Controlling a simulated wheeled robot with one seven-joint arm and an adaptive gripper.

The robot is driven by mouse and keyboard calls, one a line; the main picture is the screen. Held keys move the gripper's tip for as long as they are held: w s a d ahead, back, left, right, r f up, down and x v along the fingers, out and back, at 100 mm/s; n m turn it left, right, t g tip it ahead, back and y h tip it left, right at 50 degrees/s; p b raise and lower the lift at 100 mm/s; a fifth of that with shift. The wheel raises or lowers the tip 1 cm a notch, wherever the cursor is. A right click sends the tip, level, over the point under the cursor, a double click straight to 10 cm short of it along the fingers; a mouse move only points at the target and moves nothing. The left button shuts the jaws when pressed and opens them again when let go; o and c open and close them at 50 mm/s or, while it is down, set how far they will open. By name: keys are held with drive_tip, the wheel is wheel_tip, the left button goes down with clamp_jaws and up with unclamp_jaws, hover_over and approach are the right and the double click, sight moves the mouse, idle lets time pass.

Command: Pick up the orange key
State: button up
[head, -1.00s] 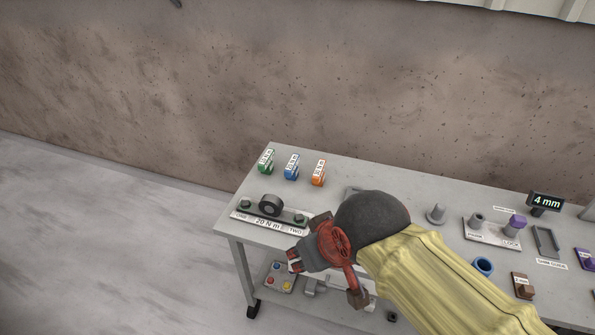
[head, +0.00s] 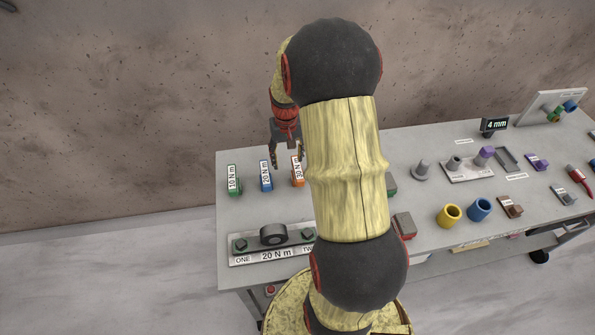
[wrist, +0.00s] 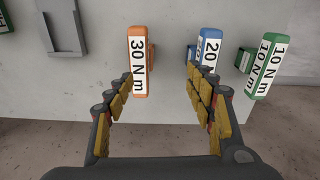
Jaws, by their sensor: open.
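The orange key (head: 297,176), labelled 30 N m, stands at the back left of the table, right of the blue key. In the wrist view the orange key (wrist: 138,62) shows just beyond the tip of the left finger. My gripper (head: 287,164) is open and empty, its fingers pointing down close to the orange key. In the wrist view my gripper (wrist: 166,80) has its fingers spread, with the orange key near the left finger and the blue key (wrist: 208,48) near the right one. I cannot tell whether a finger touches either key.
The green 10 N m key (head: 234,180) stands left of the blue one. A plate with a roller and green bolts (head: 272,242) lies at the table's front left. Yellow and blue cups (head: 449,215) stand to the right. My arm hides the table's middle.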

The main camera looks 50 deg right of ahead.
sight(297, 166)
drive_tip(key=shift+m, duration=0.4)
drive_tip(key=d+f, duration=0.1)
drive_tip(key=f, duration=0.1)
drive_tip(key=s+d+f, duration=0.1)
drive_tip(key=f, duration=0.1)
drive_tip(key=d+f, duration=0.1)
drive_tip(key=f, duration=0.1)
drive_tip(key=shift+s+d+f, duration=0.15)
drive_tip(key=shift+s+f, duration=0.05)
drive_tip(key=f, duration=0.2)
drive_tip(key=f+b, duration=0.1)
drive_tip(key=f, duration=0.2)
drive_tip(key=shift+s+f, duration=0.2)
drive_tip(key=shift+f, duration=0.1)
clamp_jaws()
